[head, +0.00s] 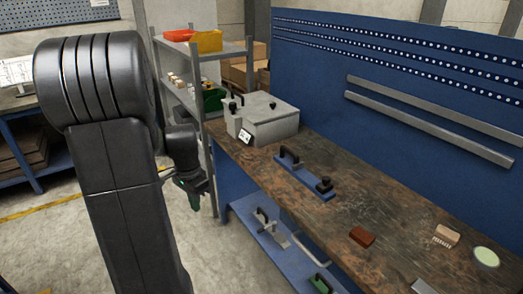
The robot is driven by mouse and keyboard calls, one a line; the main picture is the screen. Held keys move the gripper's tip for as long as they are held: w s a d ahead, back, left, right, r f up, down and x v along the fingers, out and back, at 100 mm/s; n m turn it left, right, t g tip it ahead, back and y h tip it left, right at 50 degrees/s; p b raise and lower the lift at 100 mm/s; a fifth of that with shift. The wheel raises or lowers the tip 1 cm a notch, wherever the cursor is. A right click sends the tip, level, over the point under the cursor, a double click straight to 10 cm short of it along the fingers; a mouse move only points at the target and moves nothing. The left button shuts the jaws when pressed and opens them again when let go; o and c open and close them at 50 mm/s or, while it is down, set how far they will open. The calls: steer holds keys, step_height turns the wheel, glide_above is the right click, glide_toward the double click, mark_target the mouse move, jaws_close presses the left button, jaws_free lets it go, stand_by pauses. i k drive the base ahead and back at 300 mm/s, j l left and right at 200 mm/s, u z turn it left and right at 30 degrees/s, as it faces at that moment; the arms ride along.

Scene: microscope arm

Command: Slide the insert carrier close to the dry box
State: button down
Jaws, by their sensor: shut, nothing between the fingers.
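The insert carrier is most likely the narrow blue plate (305,178) with a black handle at its far end and a black knob at its near end. It lies on the brown workbench (335,215). The dry box is most likely the grey lidded box (268,122) at the bench's far left end, with a small display on its front. A short stretch of bare bench lies between the two. My gripper (195,204) is shut and empty, pointing down left of the bench edge, apart from both. My dark arm fills the left side.
A red-brown block (362,237), a light wooden block (445,235) and a round pale-green dish (486,257) lie on the bench's near part. A blue wall panel (400,60) backs it. A lower blue shelf (270,240) holds tools. A grey rack (195,95) stands behind.

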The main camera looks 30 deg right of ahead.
mark_target(295, 168)
steer(key=i+j, duration=0.1)
steer(key=i, duration=1.25)
steer(key=i+z, duration=0.25)
steer(key=z, duration=0.15)
steer(key=i+j+z, duration=0.1)
steer(key=i+z, duration=0.3)
steer(key=i+j+z, duration=0.15)
steer(key=z, duration=0.25)
steer(key=i+z, duration=0.15)
steer(key=z, duration=0.3)
steer(key=i+z, duration=0.1)
steer(key=z, duration=0.35)
steer(key=i+j+z, duration=0.1)
steer(key=z, duration=0.35)
steer(key=i+j+z, duration=0.1)
steer(key=z, duration=0.35)
steer(key=i+j+z, duration=0.15)
steer(key=z, duration=0.15)
steer(key=i+j+z, duration=0.3)
steer(key=i+l, duration=0.05)
steer(key=l, duration=0.05)
